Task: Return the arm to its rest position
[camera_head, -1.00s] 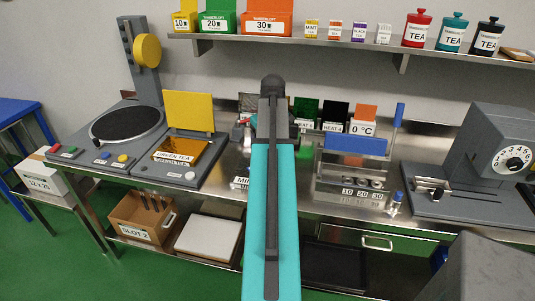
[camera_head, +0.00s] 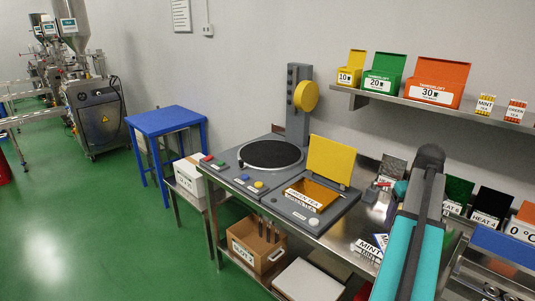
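My teal and dark grey arm (camera_head: 409,245) reaches up from the bottom edge at the right of the picture, over the steel workbench (camera_head: 340,238). Its dark rounded joint (camera_head: 430,156) is the farthest part that shows clearly. My gripper's fingers cannot be made out; they are hidden behind the arm or out of the picture. Whether it holds anything does not show.
Left of my arm stand a turntable machine (camera_head: 270,154) and a green tea box station (camera_head: 331,160). A shelf (camera_head: 400,102) holds tea boxes above. A blue table (camera_head: 166,118) stands at the left. Green floor (camera_head: 110,220) lies open at lower left.

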